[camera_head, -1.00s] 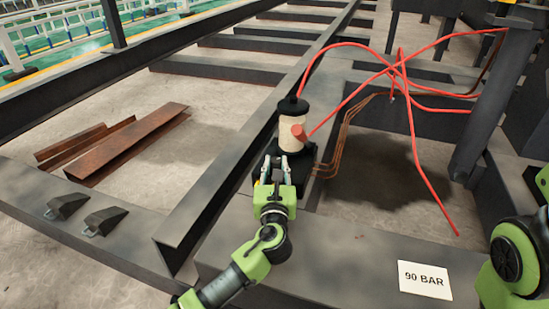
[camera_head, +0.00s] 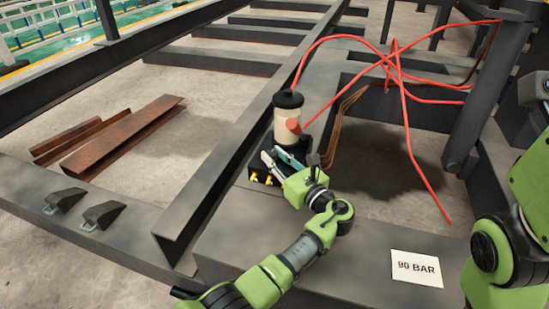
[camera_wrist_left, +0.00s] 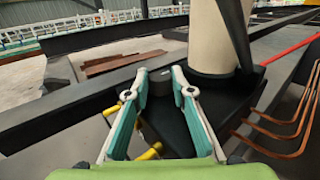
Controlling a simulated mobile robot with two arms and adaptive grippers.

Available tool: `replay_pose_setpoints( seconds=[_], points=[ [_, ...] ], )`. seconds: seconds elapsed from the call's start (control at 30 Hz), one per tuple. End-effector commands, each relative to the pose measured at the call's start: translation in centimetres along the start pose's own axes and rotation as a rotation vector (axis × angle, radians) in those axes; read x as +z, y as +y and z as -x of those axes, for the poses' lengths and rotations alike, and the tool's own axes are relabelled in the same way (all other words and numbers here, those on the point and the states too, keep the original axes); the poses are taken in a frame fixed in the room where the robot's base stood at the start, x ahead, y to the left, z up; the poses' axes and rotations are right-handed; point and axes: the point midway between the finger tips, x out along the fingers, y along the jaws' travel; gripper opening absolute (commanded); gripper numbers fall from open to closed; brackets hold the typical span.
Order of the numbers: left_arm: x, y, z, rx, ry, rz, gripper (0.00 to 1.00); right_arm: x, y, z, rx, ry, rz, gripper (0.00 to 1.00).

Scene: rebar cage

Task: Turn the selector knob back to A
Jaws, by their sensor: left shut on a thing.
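The pump unit has a cream cylinder (camera_head: 287,126) with a black cap, on a black base (camera_head: 259,168), standing on the dark beam. In the left wrist view the cream cylinder (camera_wrist_left: 212,38) rises just behind the fingers. My left gripper (camera_head: 275,157) is at the front of the base, tilted, with its wrist out to the right. It is shut on a dark knob (camera_wrist_left: 160,82), which sits between its fingertips in the left wrist view. Any letter markings are hidden or too small to read. My right gripper is out of view; only green right-arm links show at the right edge.
Red hoses (camera_head: 402,85) loop from the pump to the right. Copper pipes (camera_head: 338,115) run beside it. Yellow fittings (camera_head: 262,178) stick out at the base front. A "90 BAR" sign (camera_head: 417,268) lies on the beam. Rusty steel sections (camera_head: 122,138) lie on the floor at left.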

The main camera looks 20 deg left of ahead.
Motion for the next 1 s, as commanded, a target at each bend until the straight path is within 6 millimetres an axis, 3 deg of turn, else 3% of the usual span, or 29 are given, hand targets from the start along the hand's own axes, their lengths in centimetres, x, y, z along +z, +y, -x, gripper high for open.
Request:
replay_pose_setpoints(
  seconds=[0.47,0.5,0.57,1.0],
  points=[
    [-0.12,0.06,-0.12,0.014,0.003,-0.001,0.01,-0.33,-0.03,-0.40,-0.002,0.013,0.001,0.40],
    [-0.12,0.06,-0.12,0.014,0.003,-0.001,0.25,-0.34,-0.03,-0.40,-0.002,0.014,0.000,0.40],
    [-0.12,0.06,-0.12,0.014,0.003,-0.001,0.39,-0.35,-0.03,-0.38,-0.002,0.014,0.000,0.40],
    [-0.06,0.08,-0.08,0.003,0.001,-0.001,0.39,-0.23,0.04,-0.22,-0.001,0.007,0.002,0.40]
  ],
)
